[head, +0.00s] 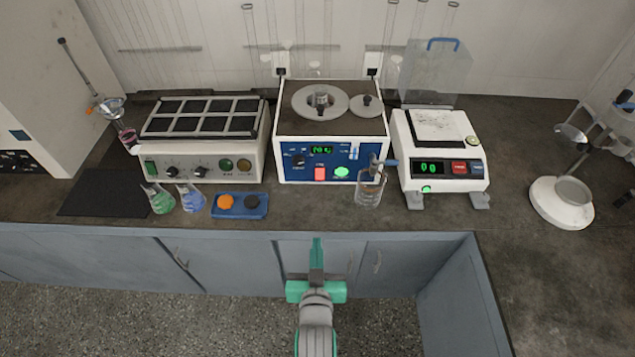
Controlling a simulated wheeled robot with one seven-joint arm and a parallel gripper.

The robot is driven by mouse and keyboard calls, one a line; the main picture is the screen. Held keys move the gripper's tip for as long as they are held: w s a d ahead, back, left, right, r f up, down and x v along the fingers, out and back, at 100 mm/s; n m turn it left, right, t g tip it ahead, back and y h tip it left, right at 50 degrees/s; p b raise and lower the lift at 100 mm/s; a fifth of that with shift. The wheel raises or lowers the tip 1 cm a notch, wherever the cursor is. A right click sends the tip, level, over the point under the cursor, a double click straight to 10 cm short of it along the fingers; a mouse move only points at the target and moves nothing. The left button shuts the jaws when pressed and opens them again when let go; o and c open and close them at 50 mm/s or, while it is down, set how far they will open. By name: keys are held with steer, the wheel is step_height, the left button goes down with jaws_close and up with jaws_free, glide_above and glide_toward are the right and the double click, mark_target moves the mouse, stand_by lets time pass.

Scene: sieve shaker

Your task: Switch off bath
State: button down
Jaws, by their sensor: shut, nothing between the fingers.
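The bath (330,118) is a white box with ring lids on its top, standing on the dark bench in the middle of the head view. Its blue front panel (300,174) carries a lit green display (322,150), a dark knob (298,160), a red switch (320,174) and a bright green lamp or button (342,172). My gripper (316,240) is shut and empty. It is in front of the bench edge, below the panel in the picture and apart from it.
A glass beaker (369,190) stands before the panel's right end. A blue tray (240,215) and small flasks (160,200) stand at front left. A block heater (203,160) is left of the bath, a balance (443,165) right. The bench directly before the red switch is clear.

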steer(key=w+r, duration=0.5)
steer(key=w, duration=0.2)
steer(key=shift+w, duration=0.35)
steer(key=shift+w, duration=0.1)
glide_toward(318, 178)
steer(key=x, duration=0.5)
steer(key=shift+w+a+r, duration=0.1)
steer(key=shift+w+r, duration=0.1)
steer(key=shift+w+f, duration=0.2)
steer(key=shift+w, duration=0.25)
steer(key=shift+w+f, duration=0.1)
